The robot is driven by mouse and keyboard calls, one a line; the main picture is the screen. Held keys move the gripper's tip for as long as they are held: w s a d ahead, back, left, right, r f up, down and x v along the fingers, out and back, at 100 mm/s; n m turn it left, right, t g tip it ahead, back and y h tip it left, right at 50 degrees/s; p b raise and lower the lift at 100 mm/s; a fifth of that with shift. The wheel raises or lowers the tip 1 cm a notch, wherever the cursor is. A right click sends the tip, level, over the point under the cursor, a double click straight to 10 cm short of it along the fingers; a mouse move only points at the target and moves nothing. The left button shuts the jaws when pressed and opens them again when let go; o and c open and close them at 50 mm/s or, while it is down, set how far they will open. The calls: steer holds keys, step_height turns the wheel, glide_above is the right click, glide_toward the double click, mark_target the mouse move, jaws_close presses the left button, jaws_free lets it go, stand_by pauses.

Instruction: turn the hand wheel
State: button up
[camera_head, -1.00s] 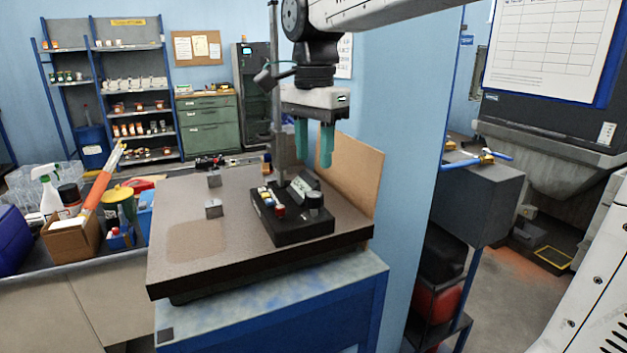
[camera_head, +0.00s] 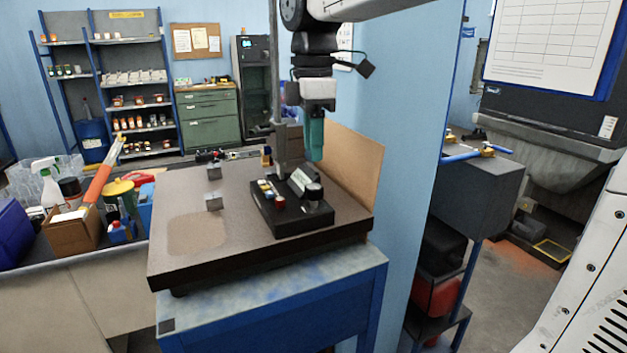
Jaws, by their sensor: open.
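My gripper (camera_head: 314,156) points down above the right rear of the grey stone-topped bench (camera_head: 240,215). Its teal fingers are seen edge-on, one behind the other, and I take them as open; nothing shows between them. Below them is a black instrument base (camera_head: 290,224) with an upright grey column (camera_head: 279,145) at its back. I cannot tell for certain whether this knob is the hand wheel; no spoked wheel is clear.
Two small metal blocks (camera_head: 214,202) stand on the bench's left part. A brown board (camera_head: 352,178) rises along its right edge beside a blue wall (camera_head: 412,180). Bottles and boxes crowd the left counter. The bench's front left is clear.

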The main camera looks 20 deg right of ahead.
mark_target(313, 186)
steer(key=shift+f+n, duration=0.4)
step_height(313, 186, down, 7)
steer(key=shift+f, duration=0.1)
steer(key=shift+c, duration=0.2)
steer(key=c, duration=0.7)
